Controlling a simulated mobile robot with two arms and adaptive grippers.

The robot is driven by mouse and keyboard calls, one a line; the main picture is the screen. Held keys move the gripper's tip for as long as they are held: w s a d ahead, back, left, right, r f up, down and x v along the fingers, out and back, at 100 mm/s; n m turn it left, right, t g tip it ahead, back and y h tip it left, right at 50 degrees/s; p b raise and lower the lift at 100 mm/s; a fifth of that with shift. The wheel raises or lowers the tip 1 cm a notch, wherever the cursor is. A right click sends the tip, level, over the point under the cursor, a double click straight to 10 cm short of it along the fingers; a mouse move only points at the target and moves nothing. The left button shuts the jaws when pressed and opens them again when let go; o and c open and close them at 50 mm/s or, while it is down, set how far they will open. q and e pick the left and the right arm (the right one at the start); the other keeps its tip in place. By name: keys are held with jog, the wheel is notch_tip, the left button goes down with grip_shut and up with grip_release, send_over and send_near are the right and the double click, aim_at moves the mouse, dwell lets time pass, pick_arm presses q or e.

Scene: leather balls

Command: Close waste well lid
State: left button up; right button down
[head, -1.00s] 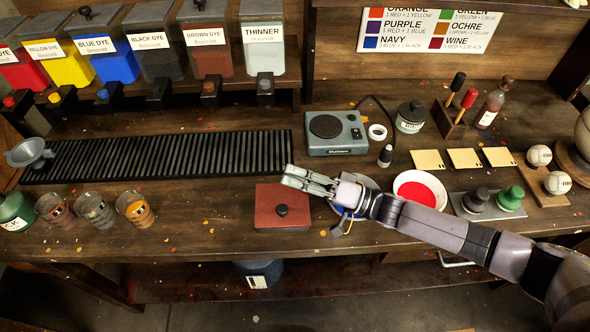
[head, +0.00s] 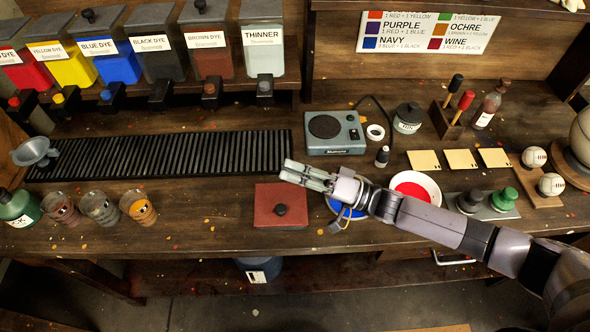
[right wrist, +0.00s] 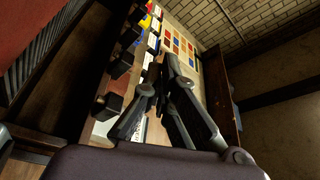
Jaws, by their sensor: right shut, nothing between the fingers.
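The waste well lid (head: 268,211) is a red-brown square plate with a black knob (head: 281,210). It lies flat at the front of the counter in the head view, and no opening shows around it. My right gripper (head: 284,170) is shut and empty, a little above and behind the lid in the picture, apart from the knob. Its fingers also show in the right wrist view (right wrist: 165,105). My left gripper is not in view.
A blue bowl (head: 336,206) sits partly under my right arm, beside the lid. A white bowl of red dye (head: 414,188) is farther right. Several cups (head: 100,208) stand left. The black slatted grate (head: 160,155) lies behind.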

jog(key=d+b, duration=0.1)
jog(key=d, duration=0.1)
jog(key=d+f+b, duration=0.1)
jog(key=d, duration=0.2)
jog(key=d+f+b, duration=0.1)
jog(key=d+b, duration=0.1)
jog(key=d, duration=0.1)
jog(key=shift+s+d+f, duration=0.1)
jog(key=shift+f, duration=0.05)
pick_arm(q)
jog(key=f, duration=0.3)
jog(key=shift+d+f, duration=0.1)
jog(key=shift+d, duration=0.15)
pick_arm(e)
jog(key=shift+d, duration=0.65)
jog(key=shift+s+f, duration=0.1)
